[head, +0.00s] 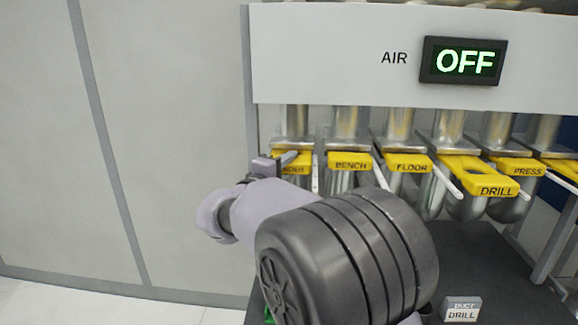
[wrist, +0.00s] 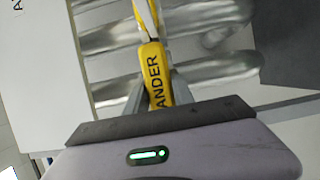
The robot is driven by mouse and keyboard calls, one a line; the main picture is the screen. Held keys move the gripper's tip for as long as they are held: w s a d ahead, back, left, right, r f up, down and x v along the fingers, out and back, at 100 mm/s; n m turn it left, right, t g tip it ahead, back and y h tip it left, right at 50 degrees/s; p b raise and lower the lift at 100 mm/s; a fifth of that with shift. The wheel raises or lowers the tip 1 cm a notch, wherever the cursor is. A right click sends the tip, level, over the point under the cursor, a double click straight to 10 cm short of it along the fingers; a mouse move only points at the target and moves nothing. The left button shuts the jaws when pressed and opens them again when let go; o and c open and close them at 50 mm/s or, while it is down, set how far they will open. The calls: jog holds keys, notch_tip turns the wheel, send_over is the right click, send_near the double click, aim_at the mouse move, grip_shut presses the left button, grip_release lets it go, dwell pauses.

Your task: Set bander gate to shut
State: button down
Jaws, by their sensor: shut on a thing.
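The bander gate (head: 297,168) is a yellow handle plate at the left end of a row of gates. Its front looks about level with the bench and floor gates. My gripper (head: 277,162) is at it from the left, and my arm hides part of its label. In the wrist view, the yellow bander plate (wrist: 155,75) lies between the two fingers of my gripper (wrist: 158,92), which are shut on it. The letters "ANDER" show there.
The bench gate (head: 350,164), floor gate (head: 408,164) and press gate (head: 520,168) stand to the right. The drill gate (head: 485,187) sticks out further. An "OFF" air display (head: 465,61) is above. A "DUCT DRILL" sign (head: 462,309) is below.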

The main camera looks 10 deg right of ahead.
dwell(0.9)
jog(key=w, duration=0.1)
jog(key=w+d, duration=0.1)
jog(key=w, duration=0.1)
jog(key=shift+w, duration=0.2)
jog(key=shift+r, duration=0.1)
jog(key=c, duration=1.1)
grip_release()
jog(key=shift+w+d, duration=0.1)
jog(key=shift+w, duration=0.1)
jog(key=shift+s, duration=0.1)
